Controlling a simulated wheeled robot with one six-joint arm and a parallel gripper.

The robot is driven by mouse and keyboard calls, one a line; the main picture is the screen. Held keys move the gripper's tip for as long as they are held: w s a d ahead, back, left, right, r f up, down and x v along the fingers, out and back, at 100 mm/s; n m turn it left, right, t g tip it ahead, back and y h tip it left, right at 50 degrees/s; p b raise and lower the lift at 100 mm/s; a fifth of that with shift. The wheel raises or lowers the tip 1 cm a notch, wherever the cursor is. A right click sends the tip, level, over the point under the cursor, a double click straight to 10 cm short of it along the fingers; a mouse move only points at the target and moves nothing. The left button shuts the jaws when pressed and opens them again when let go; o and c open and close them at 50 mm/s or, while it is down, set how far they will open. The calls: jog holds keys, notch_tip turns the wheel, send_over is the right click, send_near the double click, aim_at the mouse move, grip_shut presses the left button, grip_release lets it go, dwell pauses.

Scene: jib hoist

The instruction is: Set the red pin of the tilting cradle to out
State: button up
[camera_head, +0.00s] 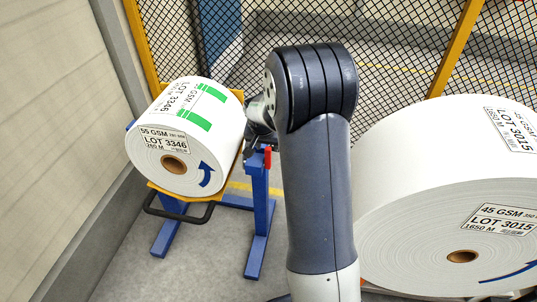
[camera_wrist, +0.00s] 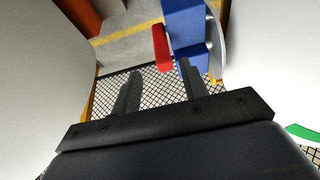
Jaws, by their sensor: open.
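The tilting cradle is a blue stand (camera_head: 259,215) with a yellow bed, holding a white paper roll (camera_head: 190,130) marked LOT 3346. The red pin (camera_head: 267,158) shows at the top of the stand's right side, just left of my arm. In the wrist view the red pin (camera_wrist: 161,47) stands beside a blue part of the cradle (camera_wrist: 187,27). My gripper (camera_wrist: 158,68) is open and empty, and the pin's end appears close to the fingertips, near the gap between them. In the head view my gripper is mostly hidden behind my arm.
A large white roll (camera_head: 430,185) marked LOT 3015 fills the right side. A mesh fence (camera_head: 400,65) with yellow posts stands behind. A wall (camera_head: 50,130) is at the left. A black bar (camera_head: 178,213) juts from the cradle's front. Grey floor shows between the cradle and my arm.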

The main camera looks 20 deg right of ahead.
aim_at(268, 150)
jog(key=x, duration=0.7)
jog(key=shift+w+f, duration=0.2)
jog(key=shift+w, duration=0.15)
grip_shut()
